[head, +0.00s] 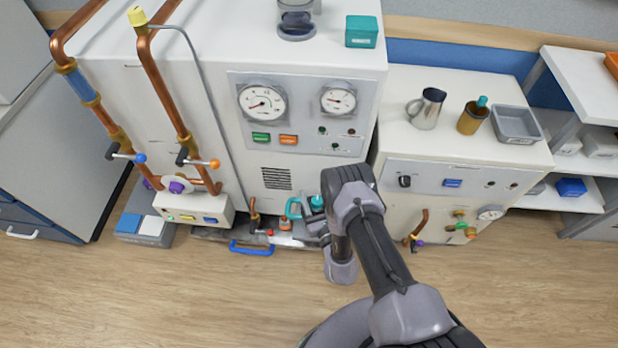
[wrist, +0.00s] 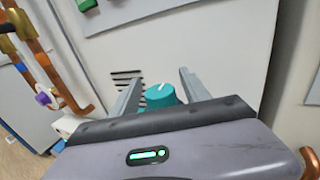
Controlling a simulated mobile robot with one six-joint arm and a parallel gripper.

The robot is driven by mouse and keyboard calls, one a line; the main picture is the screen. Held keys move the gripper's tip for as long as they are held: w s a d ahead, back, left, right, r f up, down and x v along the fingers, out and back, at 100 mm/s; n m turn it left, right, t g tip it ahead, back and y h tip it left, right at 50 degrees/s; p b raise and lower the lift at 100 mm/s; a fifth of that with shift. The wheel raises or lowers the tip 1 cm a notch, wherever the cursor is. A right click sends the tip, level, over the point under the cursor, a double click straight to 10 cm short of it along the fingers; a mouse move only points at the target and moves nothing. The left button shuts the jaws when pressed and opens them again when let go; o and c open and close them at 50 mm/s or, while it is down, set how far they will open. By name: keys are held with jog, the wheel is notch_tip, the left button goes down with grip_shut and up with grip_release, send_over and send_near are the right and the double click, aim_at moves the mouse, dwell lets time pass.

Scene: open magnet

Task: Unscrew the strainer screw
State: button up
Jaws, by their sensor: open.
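A teal round knob with a white mark on its face, which looks like the strainer screw, shows in the wrist view (wrist: 161,96). In the head view a small teal part (head: 316,202) shows low at the front of the large white cabinet, partly hidden by my arm. My gripper (wrist: 158,82) is open, with one finger on each side of the knob in the picture. The knob's lower part is hidden behind the gripper body. I cannot tell whether the fingers touch it. In the head view my wrist partly hides the gripper.
The white cabinet (head: 215,90) with gauges (head: 262,103) rises behind the knob. A teal curved handle (head: 293,208) and a blue handle (head: 251,248) are close on the left. Copper pipes (head: 163,85) with valves stand farther left.

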jog(key=shift+w+a, duration=0.1)
jog(key=shift+w, duration=0.25)
jog(key=shift+s, duration=0.1)
jog(key=shift+c, duration=0.2)
grip_shut()
